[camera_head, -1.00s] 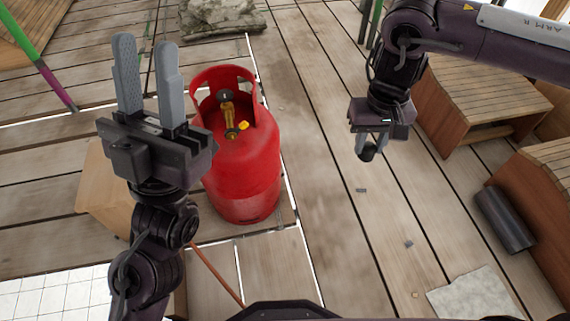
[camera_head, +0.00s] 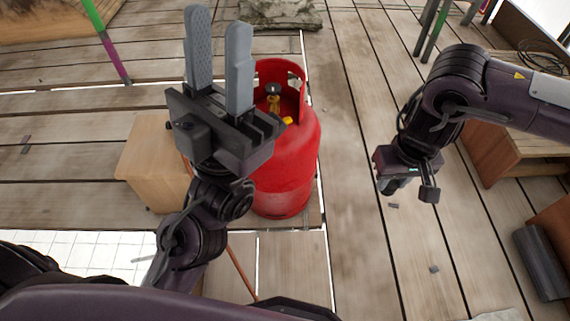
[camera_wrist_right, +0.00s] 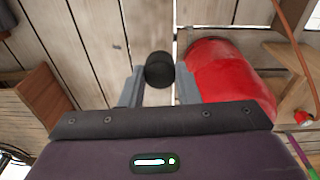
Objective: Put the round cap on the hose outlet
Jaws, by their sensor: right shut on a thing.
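The round cap (camera_wrist_right: 160,69) is black and sits between the two fingers of my right gripper (camera_wrist_right: 160,84) in the right wrist view. In the head view my right gripper (camera_head: 410,192) hangs above the deck, to the right of the red gas cylinder (camera_head: 290,165) and apart from it. The cap is hard to tell from the fingers there. The cylinder stands upright with a brass valve (camera_head: 274,103) and a dark knob inside its collar. The hose outlet cannot be made out clearly, as my left gripper (camera_head: 218,22) covers part of that area. My left gripper is open and empty, fingers pointing up.
A wooden box (camera_head: 152,165) stands left of the cylinder. Wooden benches (camera_head: 490,150) and a dark roll (camera_head: 540,262) are at the right. A stone-like slab (camera_head: 280,12) lies at the back. The deck between the cylinder and my right gripper is mostly clear.

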